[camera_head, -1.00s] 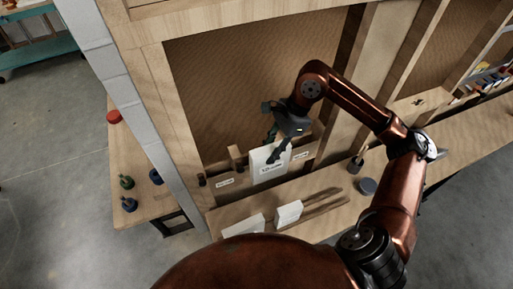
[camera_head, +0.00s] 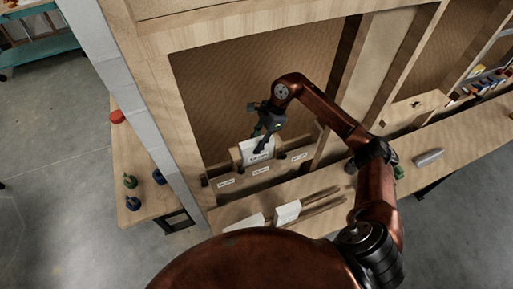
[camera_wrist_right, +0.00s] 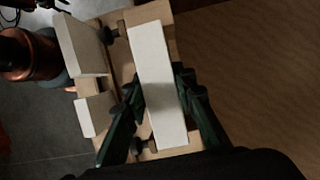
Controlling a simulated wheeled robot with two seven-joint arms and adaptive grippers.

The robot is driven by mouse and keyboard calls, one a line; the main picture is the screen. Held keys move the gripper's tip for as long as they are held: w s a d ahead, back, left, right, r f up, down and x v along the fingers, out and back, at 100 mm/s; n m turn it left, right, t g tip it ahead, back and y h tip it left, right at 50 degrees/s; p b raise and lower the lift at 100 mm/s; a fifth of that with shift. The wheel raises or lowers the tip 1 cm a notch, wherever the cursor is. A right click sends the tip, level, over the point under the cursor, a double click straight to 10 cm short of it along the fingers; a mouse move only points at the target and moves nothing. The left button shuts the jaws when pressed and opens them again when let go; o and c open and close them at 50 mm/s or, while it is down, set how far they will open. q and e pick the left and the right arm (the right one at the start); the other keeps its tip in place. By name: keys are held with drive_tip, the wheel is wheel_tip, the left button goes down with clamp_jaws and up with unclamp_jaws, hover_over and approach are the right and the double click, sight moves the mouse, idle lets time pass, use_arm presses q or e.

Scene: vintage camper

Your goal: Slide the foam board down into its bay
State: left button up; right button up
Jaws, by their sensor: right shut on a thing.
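The white foam board (camera_head: 256,151) is held by my right gripper (camera_head: 266,139), with a printed label on its face. In the head view it stands roughly upright at the middle of the labelled wooden rail (camera_head: 239,181), its lower edge hidden behind the rail. I cannot tell how deep it sits in the bay. In the right wrist view the board's long white edge (camera_wrist_right: 155,70) runs between the two green fingers of the right gripper (camera_wrist_right: 161,100), which are shut on it. My left gripper is not in view.
Two white blocks (camera_head: 287,212) lie on the front ledge beside wooden strips (camera_head: 322,199). Dark knobs flank the bay. A tall wooden frame post (camera_head: 185,130) stands at left, a brown back panel (camera_head: 235,90) behind. A grey object (camera_head: 429,157) lies on the right bench.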

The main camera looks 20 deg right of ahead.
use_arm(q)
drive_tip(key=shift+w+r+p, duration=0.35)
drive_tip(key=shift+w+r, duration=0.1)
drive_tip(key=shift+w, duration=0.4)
use_arm(e)
wheel_tip(320, 180, down, 4)
drive_tip(key=shift+r, duration=0.2)
drive_tip(key=shift+f, duration=0.1)
drive_tip(key=o, duration=0.9)
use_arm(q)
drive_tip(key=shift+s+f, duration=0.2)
use_arm(e)
drive_tip(key=shift+o, duration=0.2)
